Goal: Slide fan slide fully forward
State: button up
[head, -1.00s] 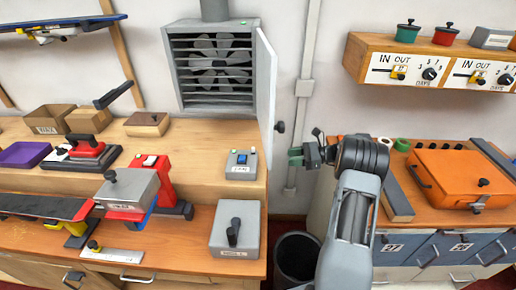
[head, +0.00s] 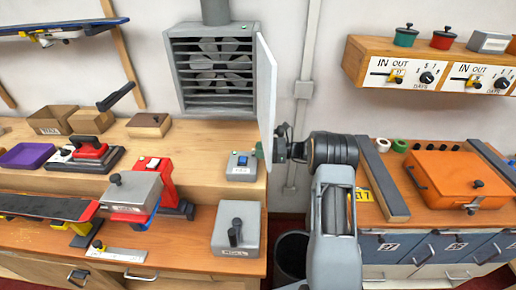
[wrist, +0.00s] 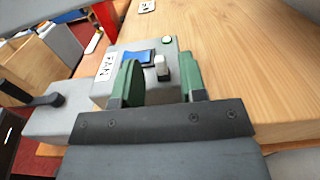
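The fan control box (head: 241,167) is a small grey box on the raised wooden shelf, left of my gripper (head: 260,150). In the wrist view the box (wrist: 103,88) carries a FAN label (wrist: 106,67), a blue switch (wrist: 138,57), a lit green lamp (wrist: 167,41) and a fan slide with a white knob (wrist: 161,64). My gripper (wrist: 160,78) is open there, its two green fingers apart. The knob appears in the gap between the fingers; I cannot tell whether either touches it. The slide's lower part and track are partly hidden.
The fan housing (head: 215,70) hangs on the wall with its white door (head: 266,95) swung open near my gripper. A grey box with a black lever (head: 236,230) stands on the lower bench. An orange case (head: 458,178) lies at right.

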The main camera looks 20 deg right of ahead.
jog(key=shift+w+a, duration=0.15)
jog(key=shift+a, duration=0.45)
grip_shut()
